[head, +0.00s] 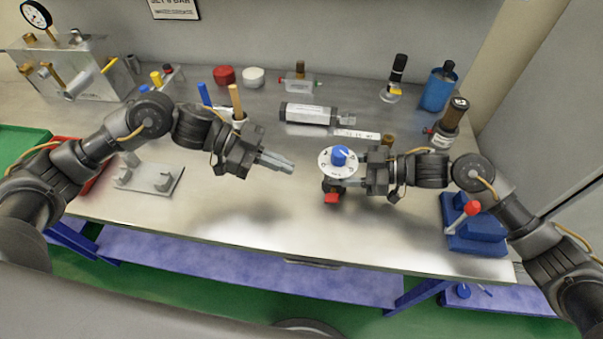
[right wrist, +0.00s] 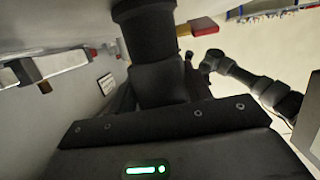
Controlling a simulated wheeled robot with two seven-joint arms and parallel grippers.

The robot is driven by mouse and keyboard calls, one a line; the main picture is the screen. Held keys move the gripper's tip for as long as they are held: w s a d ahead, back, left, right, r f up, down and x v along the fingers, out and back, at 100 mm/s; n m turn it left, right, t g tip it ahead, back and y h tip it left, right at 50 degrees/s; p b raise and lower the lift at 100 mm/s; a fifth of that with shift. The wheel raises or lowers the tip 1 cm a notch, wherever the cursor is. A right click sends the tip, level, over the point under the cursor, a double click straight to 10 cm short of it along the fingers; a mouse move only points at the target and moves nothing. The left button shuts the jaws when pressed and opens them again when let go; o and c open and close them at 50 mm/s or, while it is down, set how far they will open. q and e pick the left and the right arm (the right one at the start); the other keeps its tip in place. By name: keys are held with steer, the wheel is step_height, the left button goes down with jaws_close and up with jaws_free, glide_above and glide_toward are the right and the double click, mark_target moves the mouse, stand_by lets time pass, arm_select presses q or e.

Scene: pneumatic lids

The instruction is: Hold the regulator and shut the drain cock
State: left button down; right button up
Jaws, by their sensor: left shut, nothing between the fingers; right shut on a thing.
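The regulator (head: 340,157) has a blue knob on a white round dial. My right gripper (head: 350,182) is shut on its body from the right and holds it over the table's middle. The red handle of the drain cock (head: 331,198) shows below the dial. In the right wrist view the regulator's dark body (right wrist: 150,40) is close up, and the drain cock's red handle (right wrist: 203,26) sticks out sideways from a brass part. My left gripper (head: 288,166) is shut and empty, a short way left of the regulator, not touching it. The dial and gripper hide much of the body.
Behind stand a grey cylinder (head: 308,114), red (head: 224,75) and white caps (head: 253,76), and a blue canister (head: 439,89). A blue stand (head: 473,225) with a red-tipped lever is at right. A grey plate (head: 150,178) lies left. The table's front middle is clear.

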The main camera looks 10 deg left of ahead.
arm_select(q)
glide_toward(336, 200)
steer(key=d, duration=0.1)
steer(key=d+r, duration=0.1)
steer(key=d, duration=0.1)
steer(key=d+r, duration=0.1)
steer(key=shift+w+d, duration=0.15)
steer(key=shift+d, duration=0.05)
steer(key=f, duration=0.1)
steer(key=d+f, duration=0.1)
steer(key=f, duration=0.1)
steer(key=shift+d, duration=0.25)
steer(key=shift+d+f, duration=0.25)
steer(key=shift+f, duration=0.2)
steer(key=shift+d+f, duration=0.1)
steer(key=shift+d, duration=0.3)
arm_select(e)
steer(key=shift+r, duration=0.1)
arm_select(q)
steer(key=shift+s+d+y, duration=0.1)
steer(key=shift+s+y, duration=0.1)
steer(key=shift+y, duration=0.6)
steer(key=shift+f+y, duration=0.1)
steer(key=shift+y, duration=0.7)
steer(key=shift+s, duration=0.1)
arm_select(e)
steer(key=shift+s, duration=0.15)
